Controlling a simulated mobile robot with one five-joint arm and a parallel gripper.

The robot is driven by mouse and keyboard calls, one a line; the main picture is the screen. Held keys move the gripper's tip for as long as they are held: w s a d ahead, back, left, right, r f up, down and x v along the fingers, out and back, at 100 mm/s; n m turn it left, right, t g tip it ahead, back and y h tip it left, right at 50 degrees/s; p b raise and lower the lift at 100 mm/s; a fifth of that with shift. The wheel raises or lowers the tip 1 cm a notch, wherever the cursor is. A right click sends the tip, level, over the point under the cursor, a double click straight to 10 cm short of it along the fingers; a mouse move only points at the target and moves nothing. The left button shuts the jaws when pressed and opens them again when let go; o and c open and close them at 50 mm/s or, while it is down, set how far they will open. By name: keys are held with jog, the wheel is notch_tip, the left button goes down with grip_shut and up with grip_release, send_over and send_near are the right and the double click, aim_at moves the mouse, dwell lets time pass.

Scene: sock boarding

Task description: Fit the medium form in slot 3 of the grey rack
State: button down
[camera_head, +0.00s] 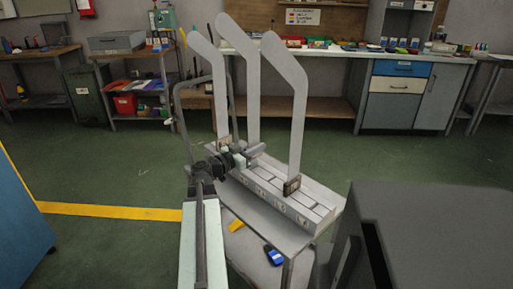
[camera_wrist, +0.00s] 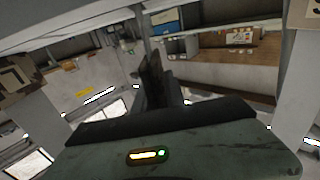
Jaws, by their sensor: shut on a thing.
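The grey rack (camera_head: 290,205) stands on a cart, with numbered labels along its side too small to read. Three flat grey forms with bent tops rise there: a left one (camera_head: 210,75), a tall middle one (camera_head: 252,85) and a right one (camera_head: 293,110). The right form stands upright in a near slot on a dark foot. My gripper (camera_head: 246,155) is shut at the lower end of the middle form, which looks upright; its foot is hidden. In the wrist view, the dark fingers (camera_wrist: 156,75) close on a thin pale edge. I cannot tell whether the held form touches the rack.
A blue device (camera_head: 273,254) and a yellow item (camera_head: 236,226) lie on the cart beside the rack. A dark grey box-like unit (camera_head: 440,230) stands at the right, and a blue cabinet (camera_head: 20,220) at the left. Benches line the back wall; green floor lies between.

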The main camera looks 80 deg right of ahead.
aim_at(259, 155)
jog(key=shift+f+b, duration=2.05)
jog(key=shift+f, duration=0.15)
jog(key=c, duration=1.3)
grip_release()
